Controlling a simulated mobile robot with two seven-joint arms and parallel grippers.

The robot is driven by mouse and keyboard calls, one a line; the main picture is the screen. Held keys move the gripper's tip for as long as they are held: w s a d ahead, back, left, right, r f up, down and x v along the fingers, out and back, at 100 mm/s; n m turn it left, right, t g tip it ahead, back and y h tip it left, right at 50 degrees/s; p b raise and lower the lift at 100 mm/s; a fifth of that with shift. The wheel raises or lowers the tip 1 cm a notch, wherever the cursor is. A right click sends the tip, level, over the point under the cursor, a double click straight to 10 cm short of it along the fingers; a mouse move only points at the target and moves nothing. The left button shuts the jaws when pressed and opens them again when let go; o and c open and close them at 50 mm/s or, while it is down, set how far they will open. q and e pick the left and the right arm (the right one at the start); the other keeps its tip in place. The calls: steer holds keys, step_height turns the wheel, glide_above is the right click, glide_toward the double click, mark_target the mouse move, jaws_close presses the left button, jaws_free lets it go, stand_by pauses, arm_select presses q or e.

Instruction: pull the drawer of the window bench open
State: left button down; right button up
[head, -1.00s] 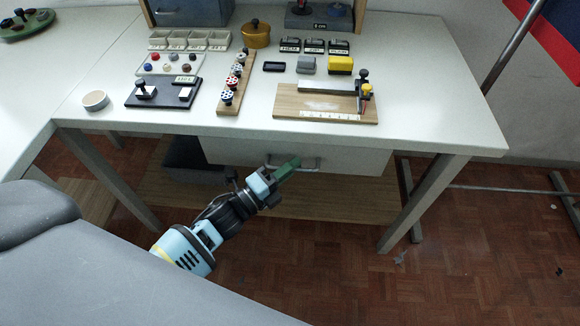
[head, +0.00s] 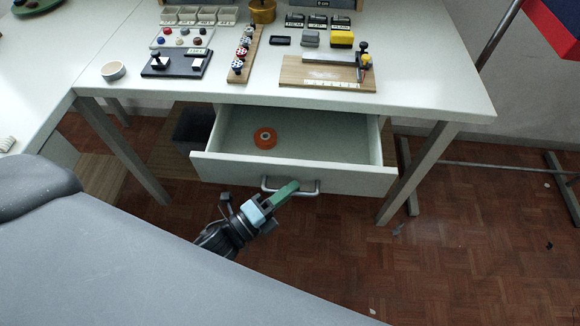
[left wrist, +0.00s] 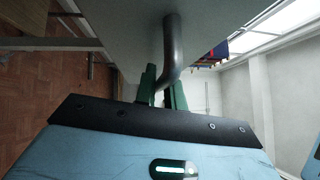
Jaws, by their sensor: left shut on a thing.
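The drawer (head: 230,168) under the white bench stands well open in the head view, its front pulled out toward me. An orange ring-shaped roll (head: 265,138) lies inside it, toward the left. The metal bar handle (head: 308,192) is on the drawer front. My left gripper (head: 285,192) is shut on this handle, with its green fingers at the handle's middle. In the left wrist view the handle (left wrist: 172,48) runs down between the green fingers (left wrist: 163,90), and the drawer front fills the area behind it. My right gripper is not in view.
A dark bin (head: 193,130) stands left of the drawer.

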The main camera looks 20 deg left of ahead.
arm_select(q)
steer(key=s+d, duration=0.1)
steer(key=s, duration=0.5)
steer(key=shift+d, duration=0.3)
steer(key=c, duration=1.5)
jaws_free()
steer(key=v, duration=0.7)
steer(key=shift+s+a+b, duration=0.2)
steer(key=shift+s+b, duration=0.1)
